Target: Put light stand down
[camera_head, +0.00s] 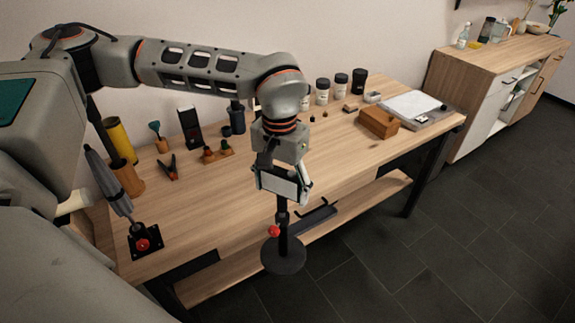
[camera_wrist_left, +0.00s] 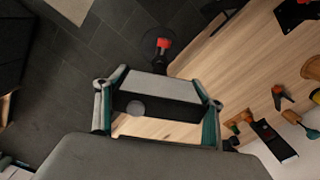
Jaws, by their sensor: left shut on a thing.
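The light stand has a black pole, a red knob and a round dark base (camera_head: 283,256). In the head view it hangs below my left gripper (camera_head: 284,184), roughly upright. My left gripper is shut on its head, a grey and black box between the fingers. The base shows just in front of the table's front edge, with the lower shelf behind it; I cannot tell whether it touches anything. In the left wrist view the box (camera_wrist_left: 155,106) fills the space between the fingers of the gripper (camera_wrist_left: 158,100), and the red knob (camera_wrist_left: 163,42) shows beyond. My right gripper is not in view.
The wooden table (camera_head: 225,225) has a clear front half. A black plate with a red knob (camera_head: 143,244) is at its front left. Small tools, jars and a wooden box (camera_head: 378,122) stand farther back. A lower shelf (camera_head: 350,218) runs beneath. Dark tiled floor (camera_head: 440,250) is free at right.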

